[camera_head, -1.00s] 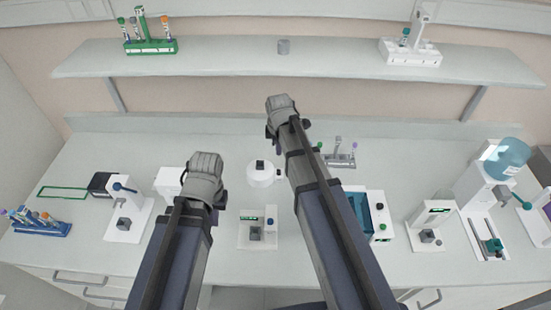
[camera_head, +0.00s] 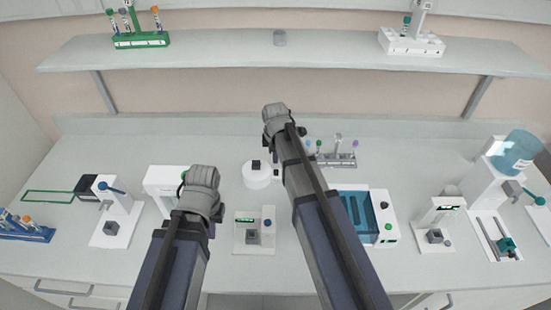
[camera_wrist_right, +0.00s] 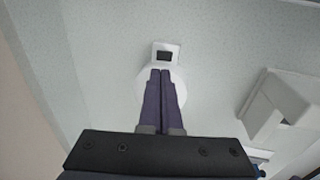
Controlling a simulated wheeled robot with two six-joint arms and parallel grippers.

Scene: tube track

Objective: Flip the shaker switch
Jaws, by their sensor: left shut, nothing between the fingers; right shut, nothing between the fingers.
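A round white device (camera_head: 257,178) with a small black block on top stands mid-counter. A blue-windowed white box (camera_head: 352,208) with a black knob and a green button stands right of it; my right arm partly covers it. I cannot tell for sure which is the shaker. My right gripper (camera_wrist_right: 160,72) is shut and empty in the right wrist view, its tips over a round white device (camera_wrist_right: 145,86) with a dark square; contact is unclear. In the head view its fingers are hidden. My left gripper (camera_head: 202,190) is shut at the left, above the counter, fingers mostly hidden.
A white device (camera_head: 160,182) stands beside my left gripper. A small device with a green display (camera_head: 248,221) stands between my arms. A tube rack (camera_head: 337,160) stands behind my right arm. Other devices stand at both sides; a shelf (camera_head: 230,52) runs above.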

